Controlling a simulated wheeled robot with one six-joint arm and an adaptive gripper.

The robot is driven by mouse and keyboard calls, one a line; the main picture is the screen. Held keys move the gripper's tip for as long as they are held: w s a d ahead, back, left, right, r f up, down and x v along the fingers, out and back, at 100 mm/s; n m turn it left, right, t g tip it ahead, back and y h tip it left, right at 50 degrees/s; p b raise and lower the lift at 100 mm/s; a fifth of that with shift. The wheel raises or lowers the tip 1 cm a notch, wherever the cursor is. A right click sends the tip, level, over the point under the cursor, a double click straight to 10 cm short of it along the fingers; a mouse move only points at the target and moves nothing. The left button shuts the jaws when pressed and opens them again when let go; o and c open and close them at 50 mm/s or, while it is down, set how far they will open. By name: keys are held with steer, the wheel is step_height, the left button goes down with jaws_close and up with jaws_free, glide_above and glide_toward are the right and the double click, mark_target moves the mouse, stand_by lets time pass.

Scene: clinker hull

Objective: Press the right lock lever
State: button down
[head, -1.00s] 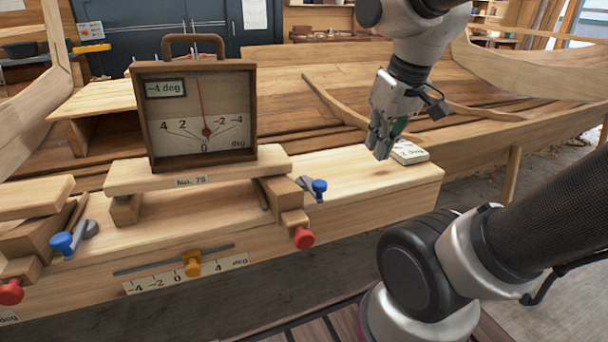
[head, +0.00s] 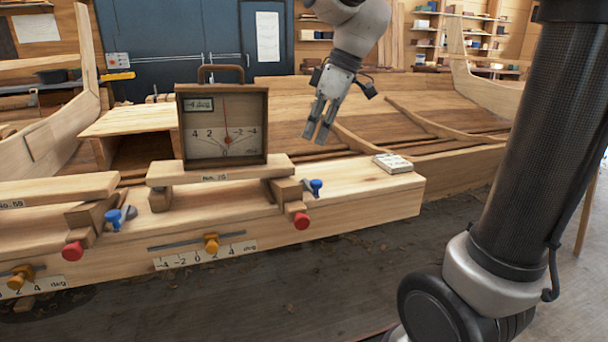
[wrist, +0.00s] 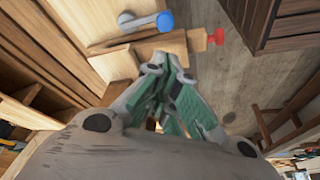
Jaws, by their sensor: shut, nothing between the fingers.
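The right lock lever (head: 315,187) has a blue knob and a grey arm. It sits at the right end of the No. 75 plank (head: 215,172), above a red knob (head: 301,221). In the wrist view the blue knob of this lever (wrist: 165,21) shows at the top, beyond the fingertips. My gripper (head: 319,138) points down, above the lever in the picture and apart from it. It is shut and empty; its green-padded fingers (wrist: 168,98) also show in the wrist view.
A wooden gauge box (head: 222,125) reading -4 deg stands on the plank. An orange slider (head: 211,243) sits on a scale at the beam's front. A small white block (head: 393,163) lies on the beam's right end. The hull (head: 440,120) lies behind.

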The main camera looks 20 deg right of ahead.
steer(key=shift+n, duration=0.5)
steer(key=shift+f, duration=0.1)
steer(key=x, duration=0.9)
steer(key=shift+a+f, duration=0.15)
steer(key=shift+f, duration=0.2)
